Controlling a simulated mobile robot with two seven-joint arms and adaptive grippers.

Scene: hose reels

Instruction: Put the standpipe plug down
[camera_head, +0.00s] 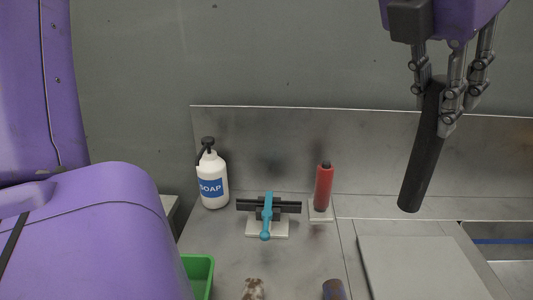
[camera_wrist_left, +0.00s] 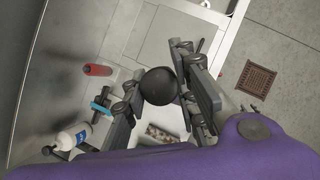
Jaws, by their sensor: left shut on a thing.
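The standpipe plug (camera_head: 422,170) appears to be the long black cylinder in the upper right of the head view. My left gripper (camera_head: 438,106) is shut on its upper part. The plug hangs tilted, its lower end toward the lower left, and appears to be above the counter. In the left wrist view the round black end of the plug (camera_wrist_left: 159,86) sits between the fingers of my left gripper. My right gripper is not in view.
A soap bottle (camera_head: 212,180), a blue-handled fixture (camera_head: 267,212) and a red cylinder (camera_head: 324,187) stand along the back. A green bin (camera_head: 200,275) is at lower left. A flat grey board (camera_head: 420,268) lies below the plug, with a basin (camera_head: 505,245) to its right.

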